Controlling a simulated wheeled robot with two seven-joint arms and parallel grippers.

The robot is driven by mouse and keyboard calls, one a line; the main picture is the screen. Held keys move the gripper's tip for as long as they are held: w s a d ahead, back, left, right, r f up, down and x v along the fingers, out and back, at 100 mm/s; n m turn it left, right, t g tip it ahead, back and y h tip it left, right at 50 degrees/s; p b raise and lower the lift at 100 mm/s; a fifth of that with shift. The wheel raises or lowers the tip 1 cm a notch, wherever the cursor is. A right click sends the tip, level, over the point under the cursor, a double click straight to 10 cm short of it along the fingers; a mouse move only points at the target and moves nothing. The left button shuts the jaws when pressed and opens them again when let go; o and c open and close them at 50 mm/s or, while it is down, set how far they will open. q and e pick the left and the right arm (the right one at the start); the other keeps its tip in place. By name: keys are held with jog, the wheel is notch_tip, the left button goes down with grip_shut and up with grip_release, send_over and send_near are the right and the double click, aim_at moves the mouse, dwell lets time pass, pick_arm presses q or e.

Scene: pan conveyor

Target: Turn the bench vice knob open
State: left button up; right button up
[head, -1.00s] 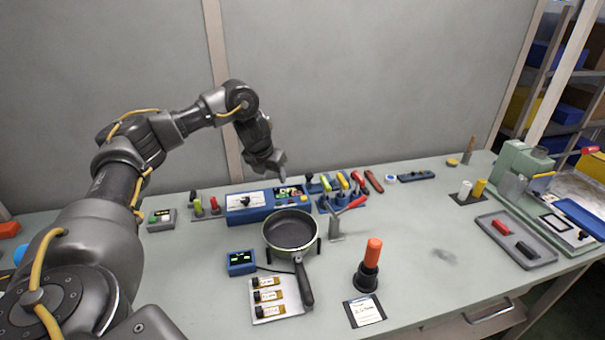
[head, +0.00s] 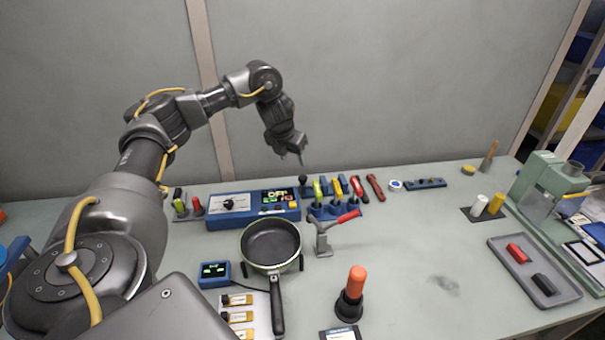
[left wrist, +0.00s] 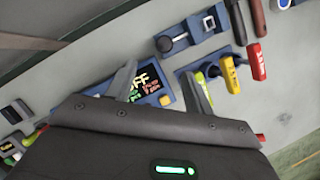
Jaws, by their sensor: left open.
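The small blue bench vice (left wrist: 195,33) shows in the left wrist view, with pale metal jaws and a dark round knob (left wrist: 165,43) at its left end. In the head view the black knob (head: 303,180) stands at the back of the bench, right of the blue control box; most of the vice is hard to make out there. My left gripper (head: 292,158) is open and empty, pointing down above and slightly left of the knob, apart from it. In the left wrist view its two fingers (left wrist: 160,72) are spread just short of the knob. My right gripper is not in view.
The blue control box (head: 240,212) with an OFF display stands left of the knob. A rack of coloured-handled tools (head: 335,209) is close on the right. The bench at centre right is mostly clear.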

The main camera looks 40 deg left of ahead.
pick_arm(q)
jog(key=b, duration=0.1)
send_over(302, 178)
jog(key=s+d, duration=0.1)
jog(key=s, duration=0.1)
notch_tip(302, 178, down, 5)
jog(key=x, duration=0.3)
jog(key=shift+s+a+f, duration=0.15)
jog(key=shift+a+f, duration=0.05)
jog(key=shift+x, duration=0.9)
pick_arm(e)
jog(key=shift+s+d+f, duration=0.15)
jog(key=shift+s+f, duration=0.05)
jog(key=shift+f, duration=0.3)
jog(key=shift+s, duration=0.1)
